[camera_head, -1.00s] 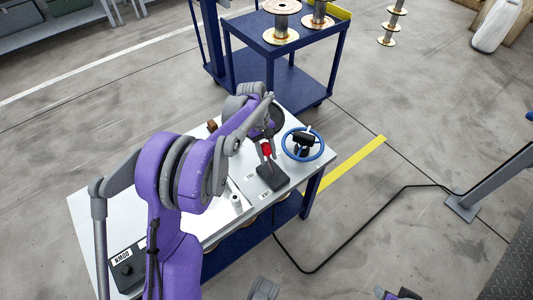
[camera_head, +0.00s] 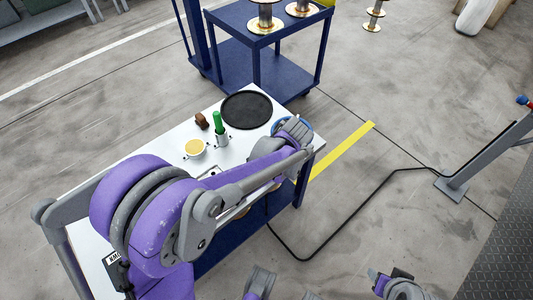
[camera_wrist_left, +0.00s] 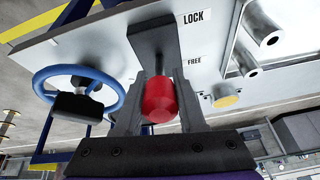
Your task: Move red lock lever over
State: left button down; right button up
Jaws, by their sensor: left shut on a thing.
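The red knob (camera_wrist_left: 160,100) of the lock lever sits between the two fingers of my left gripper (camera_wrist_left: 160,84), which is shut on it. The lever's dark bar and base (camera_wrist_left: 152,38) run up from the knob in the left wrist view. A LOCK label (camera_wrist_left: 194,18) and a FREE label (camera_wrist_left: 195,61) are on the panel to the right. In the head view my left arm hides the lever and fingertips.
A blue handwheel (camera_wrist_left: 78,92) stands close left of the gripper in the wrist view. The bench also bears a black disc (camera_head: 247,110), a green handle (camera_head: 217,122), a yellow-topped cup (camera_head: 194,147) and a brown block (camera_head: 202,120). A blue cart (camera_head: 262,60) with spools stands behind.

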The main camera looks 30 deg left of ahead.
pick_arm(q)
jog(key=shift+s+d+f+y, duration=0.1)
jog(key=shift+d+f+y, duration=0.05)
jog(key=shift+d+y, duration=0.2)
dwell(0.3)
jog(key=c, duration=0.5)
grip_release()
jog(key=p+v, duration=0.2)
jog(key=v, duration=0.8)
jog(key=shift+s+d+r, duration=0.15)
jog(key=shift+s+r, duration=0.15)
jog(key=shift+r, duration=0.05)
jog(key=shift+s, duration=0.1)
